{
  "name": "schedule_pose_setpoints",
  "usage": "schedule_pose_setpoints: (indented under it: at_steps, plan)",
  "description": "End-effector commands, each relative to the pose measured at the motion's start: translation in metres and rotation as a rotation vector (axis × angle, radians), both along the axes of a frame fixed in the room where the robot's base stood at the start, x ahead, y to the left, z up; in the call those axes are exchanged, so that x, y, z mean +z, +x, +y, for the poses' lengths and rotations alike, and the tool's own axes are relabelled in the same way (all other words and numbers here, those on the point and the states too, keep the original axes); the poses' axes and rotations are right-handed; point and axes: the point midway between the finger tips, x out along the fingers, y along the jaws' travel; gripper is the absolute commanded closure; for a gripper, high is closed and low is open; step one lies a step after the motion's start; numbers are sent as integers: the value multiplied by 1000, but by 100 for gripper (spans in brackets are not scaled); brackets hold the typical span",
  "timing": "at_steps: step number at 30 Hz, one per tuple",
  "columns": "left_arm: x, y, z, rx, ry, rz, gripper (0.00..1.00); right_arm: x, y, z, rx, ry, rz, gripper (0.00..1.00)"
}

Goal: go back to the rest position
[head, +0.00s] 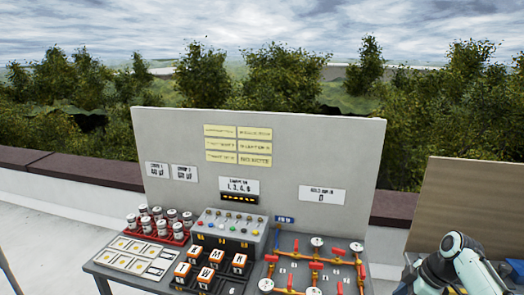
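Neither of my grippers shows in the head view. Part of my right arm, white and dark and bent at a joint, stands at the lower right in front of a second bench. Its gripper end is not visible. My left arm is not clearly seen; only a thin blue-grey edge shows at the far lower left, and I cannot tell what it is.
A grey workbench (110,280) with an upright board (290,150) stands ahead. A brown board (465,200) stands at right.

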Motion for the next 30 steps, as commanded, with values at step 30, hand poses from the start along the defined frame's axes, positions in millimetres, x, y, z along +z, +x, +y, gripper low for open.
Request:
schedule_pose_setpoints:
  at_steps: [30]
  plan:
    - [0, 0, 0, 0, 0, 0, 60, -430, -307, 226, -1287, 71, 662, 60]
